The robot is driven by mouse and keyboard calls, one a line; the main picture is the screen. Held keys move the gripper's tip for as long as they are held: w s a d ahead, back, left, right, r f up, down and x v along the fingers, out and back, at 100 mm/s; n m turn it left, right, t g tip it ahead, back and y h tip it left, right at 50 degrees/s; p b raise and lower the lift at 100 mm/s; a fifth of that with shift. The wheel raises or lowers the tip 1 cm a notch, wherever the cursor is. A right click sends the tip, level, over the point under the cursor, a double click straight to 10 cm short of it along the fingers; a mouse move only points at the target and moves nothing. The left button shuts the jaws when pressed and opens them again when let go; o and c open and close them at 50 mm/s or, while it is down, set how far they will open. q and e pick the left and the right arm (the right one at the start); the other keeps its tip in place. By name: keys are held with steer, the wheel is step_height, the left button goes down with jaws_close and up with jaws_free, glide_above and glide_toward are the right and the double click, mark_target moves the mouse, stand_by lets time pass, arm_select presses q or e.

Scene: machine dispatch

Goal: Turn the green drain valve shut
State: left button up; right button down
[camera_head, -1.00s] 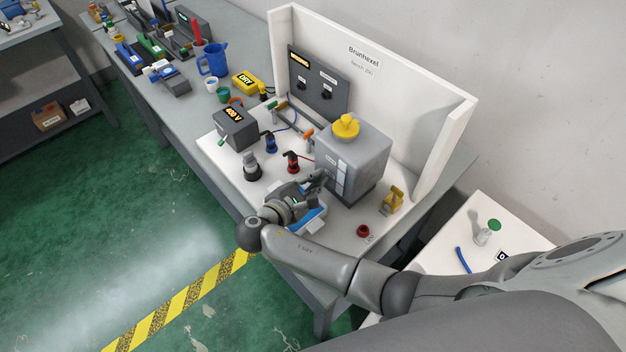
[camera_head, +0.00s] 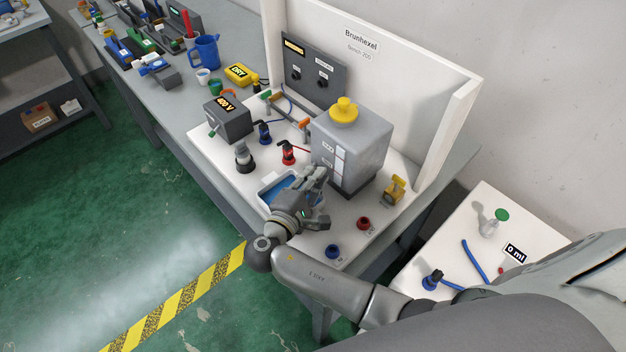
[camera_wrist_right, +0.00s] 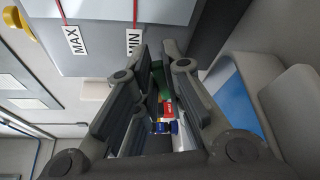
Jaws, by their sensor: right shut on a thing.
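The grey tank (camera_head: 352,150) with a yellow cap stands upright on the white bench panel. My right gripper (camera_head: 316,178) is low at the tank's front left lower edge. In the right wrist view its fingers (camera_wrist_right: 158,88) are closed around a small green part, the green drain valve (camera_wrist_right: 157,76), of which only a sliver shows. The handle's angle cannot be told. In the head view the valve is hidden behind the gripper. A white tray with a blue inside (camera_head: 266,194) lies beside the gripper. My left gripper is not in view.
Red (camera_head: 288,153) and blue (camera_head: 264,133) connectors stand left of the tank. A yellow fitting (camera_head: 396,189), a red port (camera_head: 363,224) and a blue port (camera_head: 333,251) sit to the right. A white backboard (camera_head: 420,95) rises behind.

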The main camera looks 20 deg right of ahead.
steer(key=shift+f, duration=0.1)
stand_by(0.3)
steer(key=c, duration=1.5)
jaws_free()
steer(key=shift+s, duration=0.1)
